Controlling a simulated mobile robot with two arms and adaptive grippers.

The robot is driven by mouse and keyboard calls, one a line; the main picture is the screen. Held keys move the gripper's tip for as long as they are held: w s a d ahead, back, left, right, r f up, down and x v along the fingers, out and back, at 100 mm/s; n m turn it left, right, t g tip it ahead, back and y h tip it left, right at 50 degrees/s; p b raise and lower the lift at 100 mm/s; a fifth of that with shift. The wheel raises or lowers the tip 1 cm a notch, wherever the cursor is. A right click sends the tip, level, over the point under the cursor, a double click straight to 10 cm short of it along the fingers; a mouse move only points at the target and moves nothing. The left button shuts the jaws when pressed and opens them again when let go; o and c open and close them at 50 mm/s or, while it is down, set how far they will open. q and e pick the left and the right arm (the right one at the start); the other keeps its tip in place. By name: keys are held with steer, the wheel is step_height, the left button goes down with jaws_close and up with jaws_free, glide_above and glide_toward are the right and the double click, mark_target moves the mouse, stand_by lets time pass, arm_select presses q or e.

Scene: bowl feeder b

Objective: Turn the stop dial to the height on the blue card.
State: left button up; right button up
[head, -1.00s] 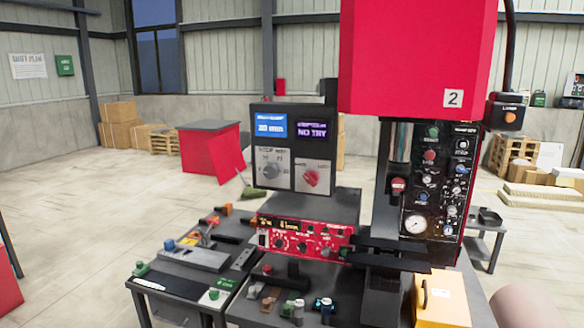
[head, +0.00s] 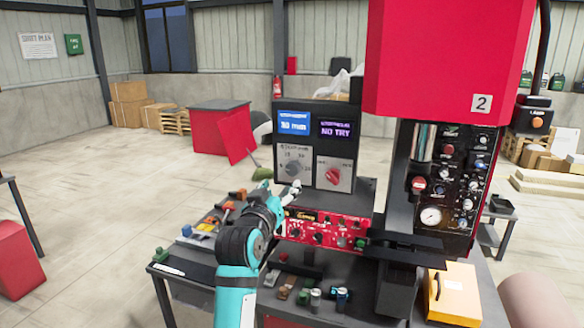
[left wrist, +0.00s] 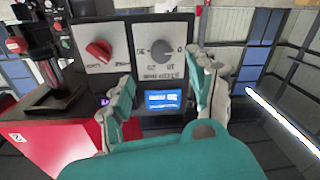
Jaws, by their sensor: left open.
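The stop dial (head: 293,167) is a grey round knob on a pale plate, on the dark panel left of the red press. The blue card (head: 294,122) above it shows a height in mm, too blurred to read surely. My left gripper (head: 281,190) is open and empty, just below and in front of the dial in the head view. The left wrist view is upside down; there the left gripper's fingers (left wrist: 166,76) are spread apart, with the dial (left wrist: 158,53) beyond them and the blue card (left wrist: 163,100) between them. The dial's pointer is unclear. My right gripper is out of view.
A red knob (head: 333,176) sits right beside the stop dial, under a purple display (head: 335,131) reading NO TRY. A red control strip (head: 326,229) lies below the panel. The red press (head: 440,60) stands at right. A yellow case (head: 454,293) is at the bench's front right.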

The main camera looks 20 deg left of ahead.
mark_target(292, 172)
arm_select(q)
steer(key=w+p, duration=0.1)
steer(key=w, duration=0.4)
steer(key=w+p, duration=0.2)
steer(key=w, duration=0.2)
steer(key=shift+w+a, duration=0.2)
steer(key=shift+w, duration=0.2)
steer(key=c, duration=1.1)
steer(key=shift+c, duration=0.2)
